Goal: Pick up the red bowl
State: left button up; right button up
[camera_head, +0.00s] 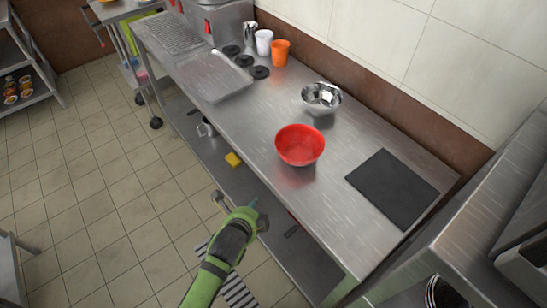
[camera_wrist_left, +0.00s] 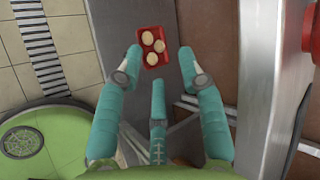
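The red bowl (camera_head: 300,146) stands upright on the steel counter (camera_head: 262,195), near its front edge. It looks empty. My left gripper (camera_head: 254,204) is in front of the counter edge, left of and nearer than the bowl, and apart from it. In the left wrist view its teal fingers (camera_wrist_left: 160,56) are spread, with nothing between them. A red curved piece at the right edge of that view, probably the red bowl (camera_wrist_left: 313,32), is cut off by the frame. My right gripper is not in view.
A shiny metal bowl (camera_head: 321,99) stands behind the red bowl, and a black board (camera_head: 392,188) lies to its right. Orange (camera_head: 281,53) and white (camera_head: 264,42) cups stand farther back. A red tray of round pieces (camera_wrist_left: 146,34) shows low beyond the fingers.

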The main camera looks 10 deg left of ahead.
pick_arm(q)
notch_tip(320, 180, up, 9)
jog(key=w+m+t, duration=0.2)
jog(key=m, duration=0.1)
jog(key=m+t, duration=0.2)
jog(key=m, duration=0.5)
send_near(276, 145)
jog(key=w+f, duration=0.2)
jog(key=shift+w+a+f+h, duration=0.2)
jog(key=shift+f+h, duration=0.05)
jog(key=shift+h, duration=0.05)
jog(key=shift+w+d+r, duration=0.1)
jog(key=shift+w+r, duration=0.05)
jog(key=shift+w, duration=0.05)
jog(key=shift+w+d, duration=0.15)
jog(key=shift+w, duration=0.55)
jog(key=x, duration=0.5)
jog(key=shift+p, duration=0.4)
jog(key=shift+w, duration=0.25)
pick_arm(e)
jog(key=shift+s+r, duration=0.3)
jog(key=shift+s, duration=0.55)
